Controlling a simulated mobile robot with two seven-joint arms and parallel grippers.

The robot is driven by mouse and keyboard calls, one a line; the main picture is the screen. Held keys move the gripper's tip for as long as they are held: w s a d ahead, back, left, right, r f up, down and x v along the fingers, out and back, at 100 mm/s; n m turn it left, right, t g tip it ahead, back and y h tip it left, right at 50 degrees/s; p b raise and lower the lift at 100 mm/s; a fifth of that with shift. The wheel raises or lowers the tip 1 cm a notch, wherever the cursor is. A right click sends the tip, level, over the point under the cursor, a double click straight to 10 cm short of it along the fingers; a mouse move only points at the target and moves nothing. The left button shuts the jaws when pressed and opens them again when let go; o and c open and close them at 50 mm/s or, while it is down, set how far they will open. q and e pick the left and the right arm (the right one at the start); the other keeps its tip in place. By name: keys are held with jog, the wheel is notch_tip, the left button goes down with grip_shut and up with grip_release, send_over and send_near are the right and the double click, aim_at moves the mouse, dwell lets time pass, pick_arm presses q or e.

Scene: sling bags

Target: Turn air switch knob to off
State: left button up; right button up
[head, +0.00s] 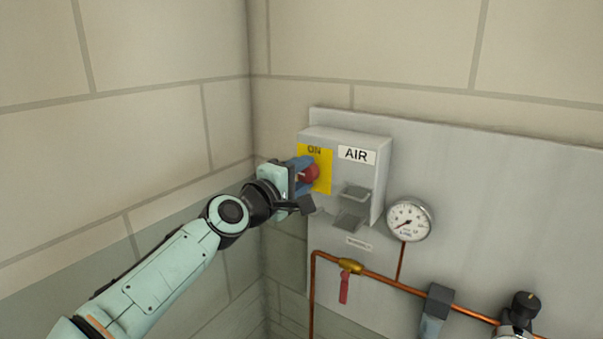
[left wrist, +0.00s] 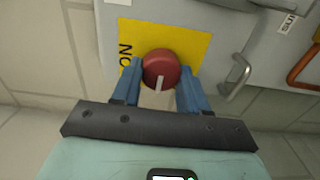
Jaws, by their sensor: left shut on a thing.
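The red air switch knob (head: 312,173) sits on a yellow plate (head: 326,184) on the left part of the grey AIR box (head: 376,192). The word ON stands at the plate's top in the head view. In the left wrist view the round knob (left wrist: 160,62) has a white mark that points down in the picture, towards my gripper. My left gripper (head: 301,175) reaches the knob from the left, its blue fingers on either side of it, shut on it. The fingers hide part of the knob in the head view. My right gripper is not in view.
A metal handle or bracket (head: 350,219) sticks out of the box right of the plate. A pressure gauge (head: 409,220) and copper pipe (head: 402,286) with a red-handled valve (head: 344,288) are below and right. A tiled wall (head: 160,130) stands close on the left.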

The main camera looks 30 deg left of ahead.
pick_arm(q)
jog(key=shift+n, duration=0.3)
jog(key=o, duration=1.1)
jog(key=shift+c, duration=0.2)
jog(key=s+a+b, duration=0.1)
jog(key=s+b, duration=0.1)
jog(key=s, duration=1.1)
jog(key=shift+s, duration=0.25)
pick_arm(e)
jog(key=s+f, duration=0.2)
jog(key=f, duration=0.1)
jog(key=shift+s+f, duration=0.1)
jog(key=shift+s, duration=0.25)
